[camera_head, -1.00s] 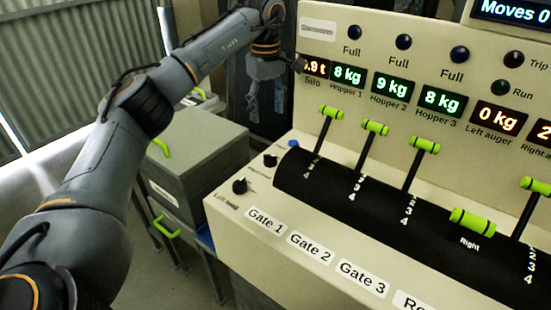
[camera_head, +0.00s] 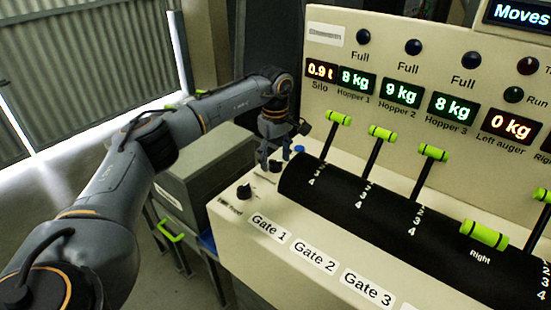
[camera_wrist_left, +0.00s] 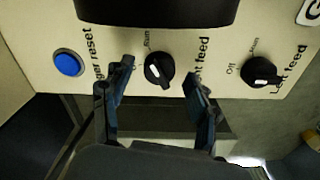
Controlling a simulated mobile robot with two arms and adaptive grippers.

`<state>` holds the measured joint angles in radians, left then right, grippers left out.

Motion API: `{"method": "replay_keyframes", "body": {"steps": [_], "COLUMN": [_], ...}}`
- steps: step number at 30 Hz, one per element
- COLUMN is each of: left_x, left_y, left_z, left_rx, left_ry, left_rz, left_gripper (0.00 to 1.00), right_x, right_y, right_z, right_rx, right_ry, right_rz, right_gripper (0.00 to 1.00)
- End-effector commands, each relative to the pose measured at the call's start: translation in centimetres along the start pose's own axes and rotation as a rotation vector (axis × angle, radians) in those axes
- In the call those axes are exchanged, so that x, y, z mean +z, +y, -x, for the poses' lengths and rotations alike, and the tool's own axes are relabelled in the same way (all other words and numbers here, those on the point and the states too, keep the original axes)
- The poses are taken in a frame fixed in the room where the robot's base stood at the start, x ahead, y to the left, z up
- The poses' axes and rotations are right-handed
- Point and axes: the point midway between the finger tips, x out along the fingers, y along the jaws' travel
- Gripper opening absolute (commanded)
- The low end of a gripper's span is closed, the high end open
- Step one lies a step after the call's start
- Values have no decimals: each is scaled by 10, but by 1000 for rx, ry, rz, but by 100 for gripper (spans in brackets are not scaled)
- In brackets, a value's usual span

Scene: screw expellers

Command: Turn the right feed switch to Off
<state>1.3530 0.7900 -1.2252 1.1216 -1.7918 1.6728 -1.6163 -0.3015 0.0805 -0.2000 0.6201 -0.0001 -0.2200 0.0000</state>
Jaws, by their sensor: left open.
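The right feed switch is a black round knob with a white mark; it shows in the left wrist view (camera_wrist_left: 160,69), its label partly covered by a finger, with "Run" above it. My left gripper (camera_wrist_left: 158,76) is open, one finger to each side of this knob in that view. Whether the fingers touch it I cannot tell. In the head view my left gripper (camera_head: 270,160) points down over the panel's rear left corner, at this knob. The left feed knob (camera_wrist_left: 260,72), marked Off and Run, sits to the right. My right gripper is out of view.
A blue reset button (camera_wrist_left: 68,63) lies left of the knob in the wrist view. A black drum (camera_head: 400,215) with green-handled levers runs along the panel close by. Grey cabinets (camera_head: 205,172) stand left of the console.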

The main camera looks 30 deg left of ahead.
Motion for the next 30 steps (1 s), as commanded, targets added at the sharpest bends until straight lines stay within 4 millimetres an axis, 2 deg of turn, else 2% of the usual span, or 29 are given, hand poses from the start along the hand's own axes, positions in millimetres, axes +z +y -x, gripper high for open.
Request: {"method": "replay_keyframes", "body": {"steps": [3, 11, 14, 19, 20, 30], "left_x": [0, 0, 0, 0, 0, 0], "left_y": [0, 0, 0, 0, 0, 0], "left_z": [-7, -8, -8, -8, -8, -7], "left_rx": [0, 0, 0, 0, 0, -1], "left_ry": [0, 0, 0, 0, 0, 0], "left_rz": [0, -1, -1, -1, -1, 49], "left_gripper": [60, 60, 43, 9, 5, 5], "right_x": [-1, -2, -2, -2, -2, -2], "right_y": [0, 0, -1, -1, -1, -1], "right_z": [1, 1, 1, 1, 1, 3], "right_rx": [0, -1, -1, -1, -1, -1], "right_ry": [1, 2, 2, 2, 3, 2], "right_rz": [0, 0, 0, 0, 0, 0], "right_gripper": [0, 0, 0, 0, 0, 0]}}
